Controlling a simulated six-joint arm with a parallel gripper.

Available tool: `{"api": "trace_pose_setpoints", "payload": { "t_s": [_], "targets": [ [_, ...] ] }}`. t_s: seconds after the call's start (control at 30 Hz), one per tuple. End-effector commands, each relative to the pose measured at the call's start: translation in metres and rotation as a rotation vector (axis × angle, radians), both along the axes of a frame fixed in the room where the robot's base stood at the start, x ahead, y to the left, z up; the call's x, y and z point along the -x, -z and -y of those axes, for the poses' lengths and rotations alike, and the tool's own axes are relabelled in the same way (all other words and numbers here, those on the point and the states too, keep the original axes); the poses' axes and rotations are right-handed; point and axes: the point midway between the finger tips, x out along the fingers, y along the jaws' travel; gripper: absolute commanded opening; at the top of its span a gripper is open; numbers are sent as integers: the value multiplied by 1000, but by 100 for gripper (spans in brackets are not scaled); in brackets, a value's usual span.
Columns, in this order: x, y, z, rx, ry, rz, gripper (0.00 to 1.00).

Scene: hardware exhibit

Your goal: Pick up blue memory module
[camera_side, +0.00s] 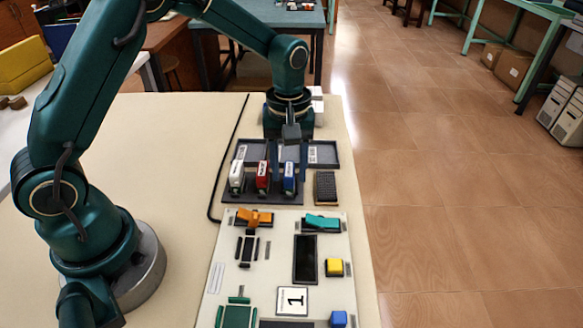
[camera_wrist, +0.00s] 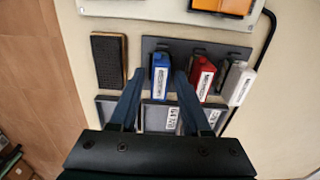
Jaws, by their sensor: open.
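The blue memory module (camera_side: 289,178) stands upright at the right end of a row on a dark holder (camera_side: 262,198). It also shows in the wrist view (camera_wrist: 160,76), with a white label on its face. My gripper (camera_side: 290,172) is open and points down over the row's right end. In the wrist view its fingertips (camera_wrist: 158,78) appear on either side of the blue module, with gaps. I cannot tell how far the fingers reach down beside it. Nothing is held.
A red module (camera_side: 262,176) and a white module (camera_side: 236,177) stand left of the blue one. Shallow grey trays (camera_side: 322,153) lie behind. A dark ribbed block (camera_side: 325,187) sits to the right. A white board (camera_side: 270,270) with parts lies in front.

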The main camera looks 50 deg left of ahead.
Motion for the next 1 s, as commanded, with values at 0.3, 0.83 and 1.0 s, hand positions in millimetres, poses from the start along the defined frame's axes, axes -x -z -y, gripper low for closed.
{"api": "trace_pose_setpoints", "payload": {
  "t_s": [0.3,0.83,1.0],
  "targets": [
    [0,0,0,1,0,1,0],
    [-1,-37,0,0,0,4,0],
    [-1,-49,0,0,0,4,0]
  ]
}}
